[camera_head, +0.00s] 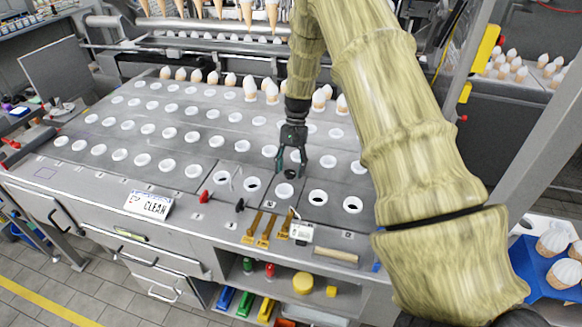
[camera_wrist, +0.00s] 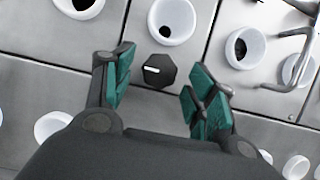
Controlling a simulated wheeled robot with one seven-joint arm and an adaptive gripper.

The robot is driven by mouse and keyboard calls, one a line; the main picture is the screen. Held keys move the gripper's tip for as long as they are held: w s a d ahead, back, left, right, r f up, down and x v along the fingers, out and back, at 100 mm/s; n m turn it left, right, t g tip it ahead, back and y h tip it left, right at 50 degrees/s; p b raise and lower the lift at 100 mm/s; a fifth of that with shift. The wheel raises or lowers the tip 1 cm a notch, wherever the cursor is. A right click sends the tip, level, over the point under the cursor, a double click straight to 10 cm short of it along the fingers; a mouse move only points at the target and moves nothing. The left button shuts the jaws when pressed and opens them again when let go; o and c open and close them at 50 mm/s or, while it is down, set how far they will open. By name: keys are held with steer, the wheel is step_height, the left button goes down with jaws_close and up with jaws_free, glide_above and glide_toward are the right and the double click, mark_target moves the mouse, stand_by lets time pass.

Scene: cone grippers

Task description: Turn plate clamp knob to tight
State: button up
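The plate clamp knob (camera_wrist: 160,72) is a small dark, many-sided knob with a white pointer line, on the grey metal plate. In the wrist view the line lies nearly level and runs to the left. The knob also shows in the head view (camera_head: 291,174), just below my fingertips. My gripper (camera_head: 291,168) points down over it. In the wrist view my gripper (camera_wrist: 163,84) is open, with one green-padded finger on each side of the knob and gaps between. I cannot tell whether the fingertips reach down to the knob's height. No tight marking is legible.
White cups (camera_wrist: 172,20) sit in the plate around the knob. A bent metal handle (camera_wrist: 290,60) is at the wrist view's right. Red and black knobs (camera_head: 205,196), yellow levers (camera_head: 265,228) and a CLEAN sign (camera_head: 149,205) are along the front edge. Cones (camera_head: 250,88) stand behind.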

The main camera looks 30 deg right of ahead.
steer(key=v, duration=1.2)
stand_by(0.6)
